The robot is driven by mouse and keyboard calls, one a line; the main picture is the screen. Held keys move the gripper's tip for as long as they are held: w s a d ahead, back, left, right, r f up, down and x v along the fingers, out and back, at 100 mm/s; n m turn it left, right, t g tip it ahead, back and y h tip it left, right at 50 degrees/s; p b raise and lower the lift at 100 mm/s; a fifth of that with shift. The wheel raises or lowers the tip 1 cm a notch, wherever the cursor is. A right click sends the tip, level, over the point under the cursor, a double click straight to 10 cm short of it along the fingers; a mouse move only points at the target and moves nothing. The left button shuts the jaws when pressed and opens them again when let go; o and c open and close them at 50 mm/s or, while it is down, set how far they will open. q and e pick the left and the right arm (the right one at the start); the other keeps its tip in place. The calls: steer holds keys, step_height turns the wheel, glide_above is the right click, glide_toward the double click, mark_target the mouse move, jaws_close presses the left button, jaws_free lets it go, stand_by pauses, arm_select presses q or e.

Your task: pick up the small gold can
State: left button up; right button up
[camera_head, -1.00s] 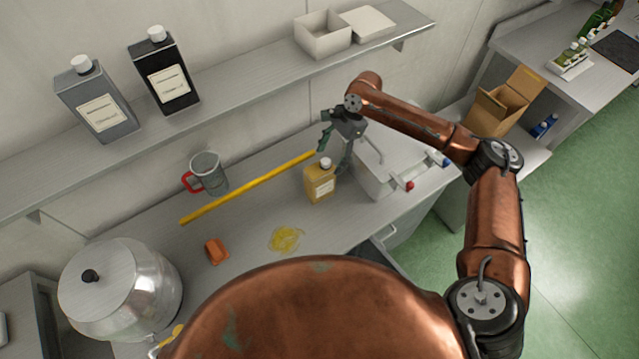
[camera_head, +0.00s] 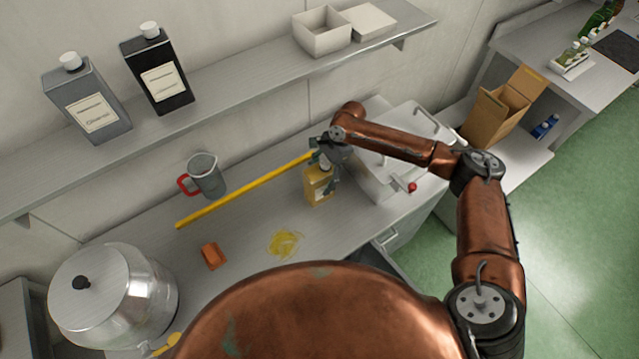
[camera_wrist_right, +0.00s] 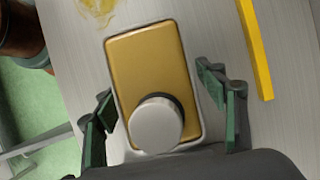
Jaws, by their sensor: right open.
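The small gold can (camera_head: 319,188) stands upright on the steel counter, with a pale label low on its front and a light round cap. My right gripper (camera_head: 325,172) is above and around its upper part, and its fingers hide some of the can. In the right wrist view the can (camera_wrist_right: 150,75) shows from above with its white cap (camera_wrist_right: 156,125). The right gripper (camera_wrist_right: 160,112) is open there, one green-padded finger on each side of the can, with a gap visible at each side. My left gripper is not in view.
A yellow bar (camera_head: 245,189) lies just behind the can. A grey mug with red handle (camera_head: 206,177), an orange block (camera_head: 213,256) and a yellow smear (camera_head: 285,243) are left of it. A large pot (camera_head: 112,300) stands far left.

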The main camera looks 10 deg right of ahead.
steer(key=shift+f, duration=0.15)
steer(key=shift+c, duration=0.7)
jaws_close()
steer(key=shift+w+a, duration=0.1)
